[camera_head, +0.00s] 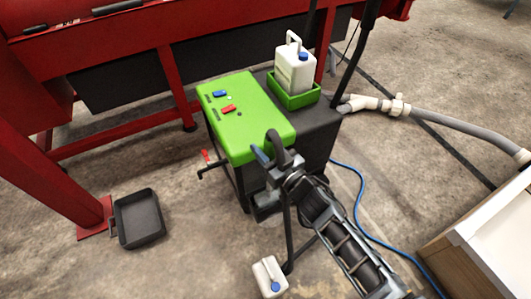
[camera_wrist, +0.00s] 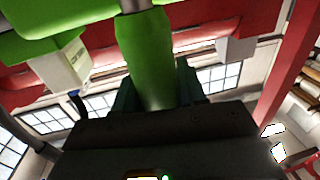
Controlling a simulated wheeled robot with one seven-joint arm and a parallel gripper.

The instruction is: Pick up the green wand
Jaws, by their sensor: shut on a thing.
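The green wand (camera_wrist: 147,60) shows in the wrist view as a thick green grip with a grey metal part at its upper end in the picture. My gripper (camera_wrist: 155,88) is shut on this green grip, with a dark finger on each side. In the head view my gripper (camera_head: 275,160) is at the front right edge of the green-topped machine (camera_head: 240,130). I cannot make out the green grip there, as my gripper and arm cover that spot. A dark curved piece shows beside the fingers.
A white jug (camera_head: 294,68) stands in a green tray (camera_head: 293,94) on the machine. Another white jug (camera_head: 268,276) is on the floor beside my arm. A black tray (camera_head: 139,219), a blue cord (camera_head: 362,205), a grey hose (camera_head: 460,124) and a red frame (camera_head: 110,50) surround the area.

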